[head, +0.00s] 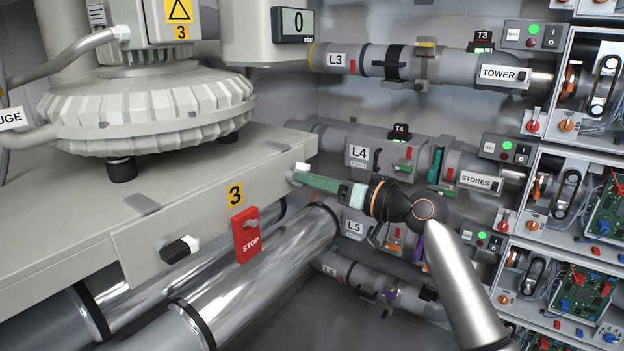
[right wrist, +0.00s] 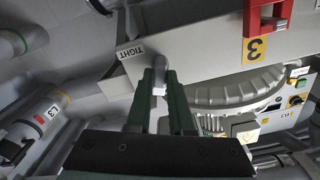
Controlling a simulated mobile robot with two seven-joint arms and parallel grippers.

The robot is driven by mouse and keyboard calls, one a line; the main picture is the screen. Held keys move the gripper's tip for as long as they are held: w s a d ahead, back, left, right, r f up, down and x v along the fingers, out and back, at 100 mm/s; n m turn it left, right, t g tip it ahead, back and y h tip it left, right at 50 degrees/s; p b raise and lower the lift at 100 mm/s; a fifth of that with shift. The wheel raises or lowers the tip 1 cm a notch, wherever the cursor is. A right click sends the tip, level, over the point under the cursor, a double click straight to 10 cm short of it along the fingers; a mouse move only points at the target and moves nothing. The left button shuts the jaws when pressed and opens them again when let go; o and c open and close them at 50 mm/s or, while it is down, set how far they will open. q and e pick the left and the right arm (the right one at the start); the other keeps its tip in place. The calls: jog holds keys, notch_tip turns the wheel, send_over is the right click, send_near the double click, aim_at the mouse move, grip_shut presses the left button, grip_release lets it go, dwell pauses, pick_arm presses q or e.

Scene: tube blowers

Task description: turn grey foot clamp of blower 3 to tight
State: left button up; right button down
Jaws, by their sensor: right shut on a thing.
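Blower 3 (head: 145,105) is a large pale ribbed housing on black feet on a pale grey base (head: 60,225) marked 3. My right gripper (head: 300,177) reaches the right end of this base from the right. In the right wrist view its two green fingers (right wrist: 160,80) are shut on a short grey handle (right wrist: 159,64), which appears to be the grey foot clamp. The handle stands beside a TIGHT label (right wrist: 131,52) on the base. In the head view the fingers mostly hide the handle. My left gripper is not in view.
A red STOP switch (head: 248,236) and a black-and-white handle (head: 180,249) stick out from the base front. Shiny pipes (head: 250,275) run below. Grey tubes such as L4 (head: 358,153) and open electrical boxes (head: 590,195) line the back and right.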

dwell(0.6)
jog(key=shift+w+d+f+m+p, duration=0.1)
jog(key=shift+f+m+p, duration=0.05)
jog(key=shift+m+p, duration=2.85)
jog(key=shift+f+m+p, duration=0.1)
jog(key=shift+m+p, duration=2.1)
jog(key=shift+m, duration=1.6)
jog(key=c, duration=0.8)
grip_release()
